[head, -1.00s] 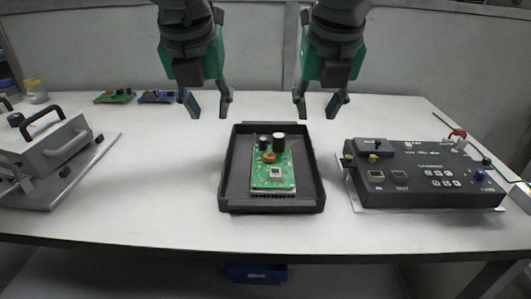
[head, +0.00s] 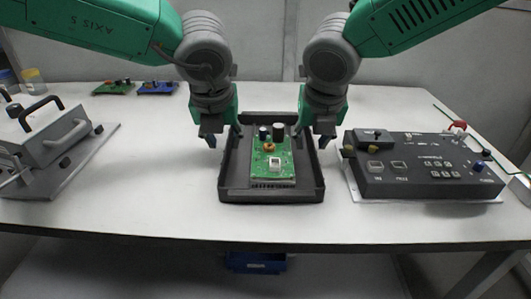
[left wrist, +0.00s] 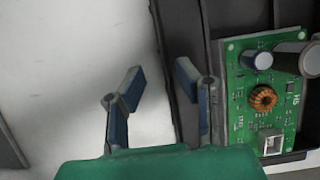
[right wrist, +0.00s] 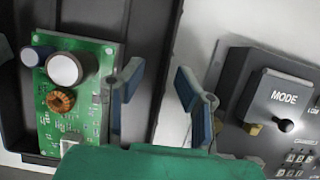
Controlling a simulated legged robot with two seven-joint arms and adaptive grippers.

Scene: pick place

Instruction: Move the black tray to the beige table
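The black tray (head: 229,184) lies on the light table (head: 150,190) in the middle of the head view. A green circuit board (head: 270,172) lies in it; the board also shows in the left wrist view (left wrist: 245,110) and the right wrist view (right wrist: 90,100). My left gripper (head: 224,140) is at the tray's left wall, its fingers (left wrist: 158,80) apart with the wall near the right finger. My right gripper (head: 313,140) is at the tray's right wall, its fingers (right wrist: 158,80) apart on either side of the wall. Whether any finger touches the tray is unclear.
A black control box (head: 425,185) with a MODE switch stands close right of the tray. A grey metal device (head: 60,150) with handles is at the left. Two small boards (head: 135,87) lie at the back left. A blue bin (head: 256,262) sits below the table.

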